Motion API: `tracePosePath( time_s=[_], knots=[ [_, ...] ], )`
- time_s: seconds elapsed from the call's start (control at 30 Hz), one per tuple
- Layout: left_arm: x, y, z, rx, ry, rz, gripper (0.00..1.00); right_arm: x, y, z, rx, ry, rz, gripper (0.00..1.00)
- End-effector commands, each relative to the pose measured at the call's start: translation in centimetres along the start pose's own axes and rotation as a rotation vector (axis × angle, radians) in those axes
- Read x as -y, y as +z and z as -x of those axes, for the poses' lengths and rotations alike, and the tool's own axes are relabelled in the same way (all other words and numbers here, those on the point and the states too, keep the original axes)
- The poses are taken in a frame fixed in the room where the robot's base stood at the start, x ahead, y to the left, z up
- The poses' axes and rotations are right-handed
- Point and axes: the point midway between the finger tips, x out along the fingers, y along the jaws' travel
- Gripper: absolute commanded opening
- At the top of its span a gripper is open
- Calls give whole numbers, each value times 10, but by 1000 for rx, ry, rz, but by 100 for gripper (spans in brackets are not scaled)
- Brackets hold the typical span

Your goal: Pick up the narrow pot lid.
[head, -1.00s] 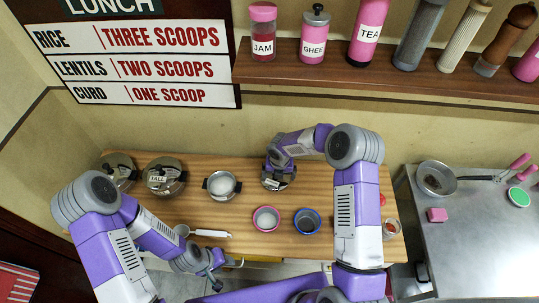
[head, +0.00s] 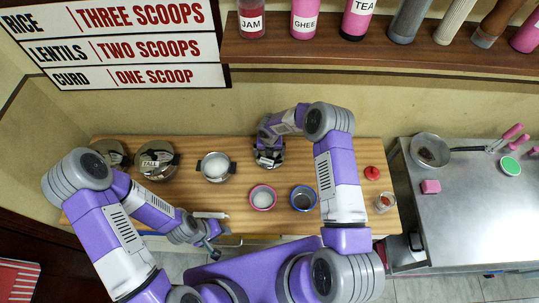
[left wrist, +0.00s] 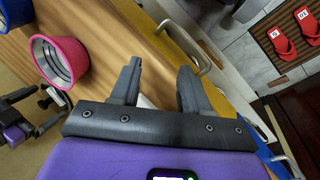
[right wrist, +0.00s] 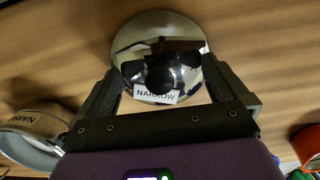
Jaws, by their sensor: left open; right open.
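The narrow pot lid (right wrist: 140,35) is a shiny metal dome with a black knob (right wrist: 160,78) and a "NARROW" label. It lies on the wooden counter (head: 190,210); the head view shows it (head: 268,160) partly hidden under my right gripper. My right gripper (right wrist: 163,72) is open, with one finger on each side of the lid's knob in the right wrist view. I cannot tell whether the fingers touch it. My left gripper (left wrist: 160,72) is open and empty near the counter's front edge. An open pot labelled "NARROW" (right wrist: 30,122) stands beside the lid.
Lidded metal pots, one labelled "TALL" (head: 155,160), stand at the counter's left. A pink bowl (head: 263,197) and a blue-rimmed bowl (head: 304,199) sit in front of the lid. A red lid (head: 372,172) and glass jar (head: 384,202) are at the right. A shelf (head: 330,50) hangs behind.

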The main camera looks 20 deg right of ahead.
Motion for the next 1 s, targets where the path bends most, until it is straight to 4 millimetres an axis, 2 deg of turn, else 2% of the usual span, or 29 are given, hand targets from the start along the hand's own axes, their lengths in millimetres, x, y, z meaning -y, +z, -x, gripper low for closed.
tracePosePath(
  time_s=[0.13,0.77,1.0],
  knots=[
    [0,0,0,0,0,0,46,0,0,0,0,0,0,98],
    [0,0,0,0,0,0,46,0,-3,-2,-6,-1,1,2],
    [0,0,0,0,0,0,46,1,-4,-3,-9,-3,0,0]
  ],
)
